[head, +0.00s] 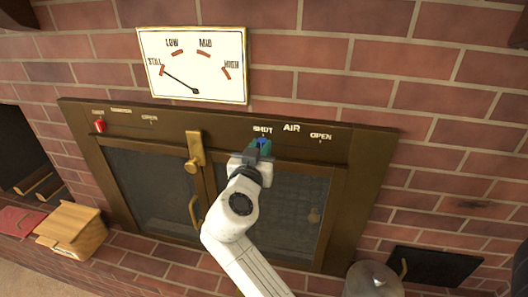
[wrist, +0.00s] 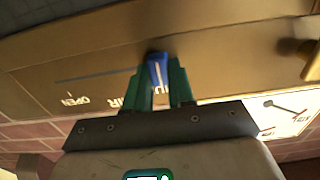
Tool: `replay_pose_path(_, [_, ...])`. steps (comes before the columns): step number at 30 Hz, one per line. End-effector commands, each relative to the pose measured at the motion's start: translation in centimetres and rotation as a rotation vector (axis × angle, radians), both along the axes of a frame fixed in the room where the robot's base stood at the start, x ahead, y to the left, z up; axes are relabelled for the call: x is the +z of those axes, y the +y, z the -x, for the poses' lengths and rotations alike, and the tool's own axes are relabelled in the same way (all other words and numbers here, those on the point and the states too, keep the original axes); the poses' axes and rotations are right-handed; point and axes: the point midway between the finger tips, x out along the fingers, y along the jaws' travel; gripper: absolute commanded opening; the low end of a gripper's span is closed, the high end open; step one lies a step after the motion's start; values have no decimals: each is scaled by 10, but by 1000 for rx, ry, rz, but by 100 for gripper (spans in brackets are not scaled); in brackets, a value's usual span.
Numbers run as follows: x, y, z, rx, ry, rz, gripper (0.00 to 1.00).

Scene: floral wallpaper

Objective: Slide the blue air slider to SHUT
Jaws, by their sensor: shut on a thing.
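The blue air slider (head: 263,142) stands just below the word SHUT on the brass stove front. In the wrist view the blue slider (wrist: 157,70) sits between the green fingers of my gripper (wrist: 160,82), which is shut on it. My gripper (head: 262,149) hides much of the slider in the head view. The slot (wrist: 95,75) runs from the slider to the OPEN label (wrist: 68,100), and the slider is at the SHUT end. The dial (head: 193,66) above has its needle pointing at STILL.
A red slider (head: 99,126) sits at the left of the frame's top. A brass latch (head: 194,152) stands between the two glass doors, left of my gripper. A wooden box (head: 71,229) is at the lower left, a metal lidded pot (head: 373,280) at the lower right.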

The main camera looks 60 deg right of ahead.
Motion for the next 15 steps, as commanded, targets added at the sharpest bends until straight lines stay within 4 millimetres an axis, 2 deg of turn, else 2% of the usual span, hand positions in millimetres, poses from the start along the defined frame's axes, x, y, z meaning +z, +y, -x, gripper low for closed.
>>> replay_pose_path(2, [1,3,-5,16,-1,1,0])
replay_pose_path(3, [1,3,-5,17,-2,0,26])
replay_pose_path(10, [0,3,-4,14,-1,1,48])
replay_pose_path(15, [0,2,-3,11,-1,1,49])
